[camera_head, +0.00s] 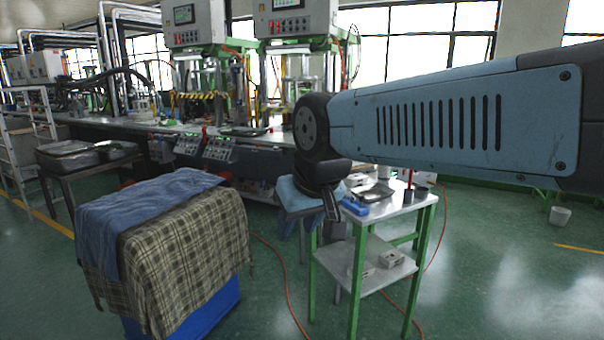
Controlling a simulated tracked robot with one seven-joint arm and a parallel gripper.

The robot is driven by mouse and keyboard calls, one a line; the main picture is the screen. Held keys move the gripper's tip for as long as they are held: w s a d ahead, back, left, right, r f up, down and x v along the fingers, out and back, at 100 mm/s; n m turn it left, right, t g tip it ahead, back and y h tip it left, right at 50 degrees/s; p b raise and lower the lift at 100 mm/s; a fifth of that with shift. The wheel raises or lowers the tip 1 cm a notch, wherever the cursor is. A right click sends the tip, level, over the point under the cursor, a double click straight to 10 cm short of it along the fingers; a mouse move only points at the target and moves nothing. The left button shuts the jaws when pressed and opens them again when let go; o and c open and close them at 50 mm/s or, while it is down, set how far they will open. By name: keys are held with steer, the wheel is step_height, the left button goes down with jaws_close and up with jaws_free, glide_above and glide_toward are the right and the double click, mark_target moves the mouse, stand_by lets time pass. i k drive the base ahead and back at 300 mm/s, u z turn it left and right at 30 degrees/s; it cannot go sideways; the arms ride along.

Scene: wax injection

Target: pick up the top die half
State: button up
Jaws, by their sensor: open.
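My arm reaches in from the right, and my gripper (331,206) points down at the near left corner of a small green-framed table (408,208). Only a little of the gripper shows, and I see nothing held in it. Another pale block (357,180) is partly visible on the tabletop behind my gripper. I cannot tell which is the top die half.
A blue item (354,208), a grey tray (376,193) and dark cups (420,192) crowd the tabletop. A blue-cloth-covered stool (293,196) stands left of it. A cloth-draped blue bin (205,312) stands front left. A red hose (283,280) crosses the floor. Wax machines line the back.

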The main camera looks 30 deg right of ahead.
mark_target(356, 179)
steer(key=z, duration=0.15)
steer(key=i, duration=1.25)
steer(key=z, duration=0.9)
steer(key=i, duration=0.6)
steer(key=z, duration=0.3)
steer(key=k, duration=0.8)
steer(key=z, duration=0.2)
steer(key=i, duration=0.75)
steer(key=u, duration=0.1)
